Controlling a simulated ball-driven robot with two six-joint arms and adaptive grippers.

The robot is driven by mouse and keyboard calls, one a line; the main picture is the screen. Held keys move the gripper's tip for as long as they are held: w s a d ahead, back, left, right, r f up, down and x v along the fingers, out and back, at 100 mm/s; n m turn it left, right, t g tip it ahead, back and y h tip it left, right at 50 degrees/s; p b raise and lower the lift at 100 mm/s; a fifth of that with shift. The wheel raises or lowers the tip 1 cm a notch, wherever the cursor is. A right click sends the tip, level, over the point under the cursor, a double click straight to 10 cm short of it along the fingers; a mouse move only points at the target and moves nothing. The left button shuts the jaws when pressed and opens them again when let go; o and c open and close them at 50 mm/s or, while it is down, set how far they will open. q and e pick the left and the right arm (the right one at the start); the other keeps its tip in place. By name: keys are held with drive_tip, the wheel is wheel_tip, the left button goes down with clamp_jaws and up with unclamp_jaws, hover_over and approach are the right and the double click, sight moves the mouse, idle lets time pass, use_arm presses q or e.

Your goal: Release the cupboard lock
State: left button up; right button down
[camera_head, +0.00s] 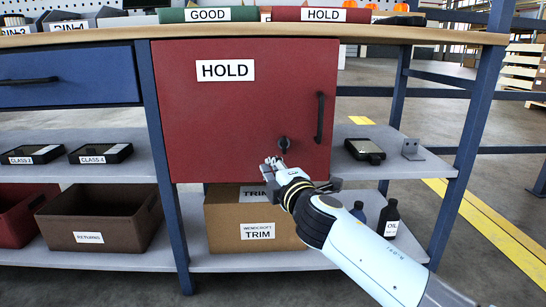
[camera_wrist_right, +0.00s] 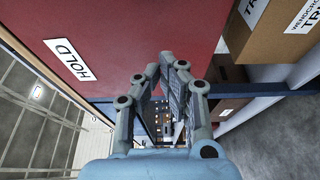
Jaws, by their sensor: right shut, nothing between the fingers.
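The red cupboard door (camera_head: 230,110) labelled HOLD hangs under the workbench and looks closed. Its black lock knob (camera_head: 283,144) sits low on the right side of the door, below the black vertical handle (camera_head: 320,118). My right gripper (camera_head: 270,163) is just below and left of the lock knob, in front of the door's lower edge. It is shut and empty. I cannot tell whether it touches the door. In the right wrist view the fingers (camera_wrist_right: 167,62) point toward the red door (camera_wrist_right: 140,30), and the lock is not visible there. My left gripper is not in view.
A blue drawer (camera_head: 70,76) is left of the cupboard. A TRIM carton (camera_head: 225,222) stands on the lower shelf beneath it. Dark bottles (camera_head: 389,217) stand behind my right forearm. A black device (camera_head: 365,150) and a metal bracket (camera_head: 411,149) lie on the shelf at right.

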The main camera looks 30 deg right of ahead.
sight(284, 145)
drive_tip(key=b+x, duration=0.1)
drive_tip(key=x, duration=0.8)
drive_tip(key=shift+w+f, duration=0.1)
drive_tip(key=shift+f, duration=0.05)
drive_tip(key=d, duration=0.1)
drive_tip(key=s+d, duration=0.1)
drive_tip(key=d, duration=0.1)
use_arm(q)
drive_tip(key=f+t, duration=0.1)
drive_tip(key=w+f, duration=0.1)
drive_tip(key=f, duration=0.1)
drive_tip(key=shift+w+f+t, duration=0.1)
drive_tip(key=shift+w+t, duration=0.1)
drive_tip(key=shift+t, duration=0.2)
use_arm(e)
drive_tip(key=shift+s+d, duration=0.3)
